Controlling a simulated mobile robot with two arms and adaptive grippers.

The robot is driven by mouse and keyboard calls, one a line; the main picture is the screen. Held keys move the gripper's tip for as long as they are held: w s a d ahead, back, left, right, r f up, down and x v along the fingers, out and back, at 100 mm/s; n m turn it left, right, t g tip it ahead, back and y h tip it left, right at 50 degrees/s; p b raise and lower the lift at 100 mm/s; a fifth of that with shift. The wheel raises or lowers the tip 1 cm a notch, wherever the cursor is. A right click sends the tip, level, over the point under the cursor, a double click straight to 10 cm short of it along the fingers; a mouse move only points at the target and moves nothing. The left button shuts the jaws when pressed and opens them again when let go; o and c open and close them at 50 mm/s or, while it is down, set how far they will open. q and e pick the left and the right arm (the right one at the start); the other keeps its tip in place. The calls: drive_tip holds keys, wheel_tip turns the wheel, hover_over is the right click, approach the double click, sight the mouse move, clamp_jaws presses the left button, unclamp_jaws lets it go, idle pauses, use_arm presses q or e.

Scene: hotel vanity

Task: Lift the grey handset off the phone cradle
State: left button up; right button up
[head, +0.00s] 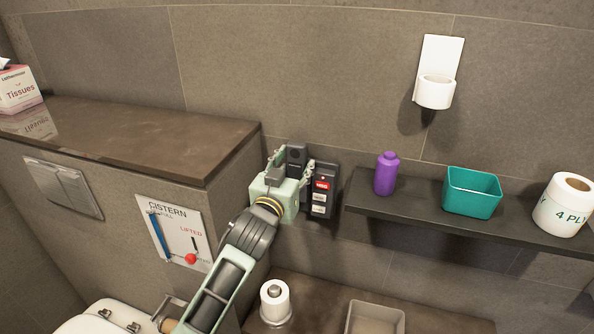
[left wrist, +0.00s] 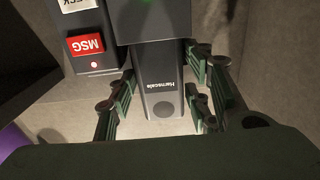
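The grey handset (head: 297,153) stands upright on the wall phone, left of the dark cradle base (head: 323,190) with its red MSG button. My left gripper (head: 297,160) is at the handset, one finger on each side. The left wrist view shows the handset (left wrist: 163,88) between the fingers (left wrist: 162,85), its image upside down. The fingertips are close to its sides; whether they touch is unclear. My gripper body hides the handset's lower part in the head view. My right gripper is in neither view.
A dark shelf (head: 425,207) right of the phone carries a purple bottle (head: 387,174), a teal bin (head: 471,192) and a paper roll (head: 565,205). The cistern ledge (head: 150,135) is at left. A toilet roll (head: 275,300) and a grey tray (head: 375,318) are below.

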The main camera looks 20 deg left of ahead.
use_arm(q)
drive_tip(key=c, duration=0.8)
drive_tip(key=shift+r, duration=0.1)
wheel_tip(320, 180, up, 18)
drive_tip(key=shift+f+b, duration=0.1)
drive_tip(key=shift+b, duration=0.6)
